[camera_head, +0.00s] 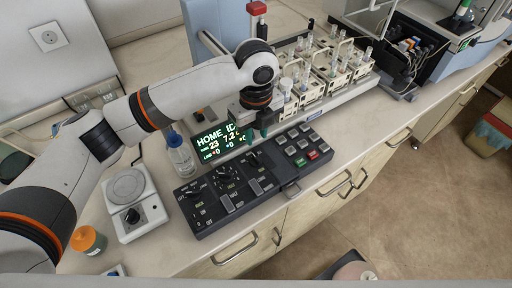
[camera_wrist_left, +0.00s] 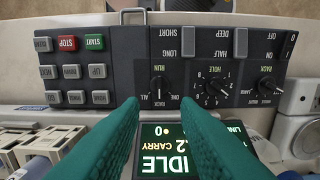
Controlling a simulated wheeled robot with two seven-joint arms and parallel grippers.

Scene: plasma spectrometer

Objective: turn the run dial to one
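In the head view the run dial (camera_head: 253,158) lies just below my left gripper. My left gripper (camera_head: 262,130) has green fingers and points down over the panel's back edge, by the display. In the wrist view the left gripper (camera_wrist_left: 160,105) is open, its fingers apart on either side of the dial's line, with nothing between them. My right gripper is not in view.
The lit display (camera_head: 215,142) shows green text. Other knobs, switches and the start and stop buttons (camera_head: 312,155) share the panel. A wash bottle (camera_head: 180,155) stands left of the display. Vial racks (camera_head: 325,75) stand behind. A small plate device (camera_head: 132,205) sits at left.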

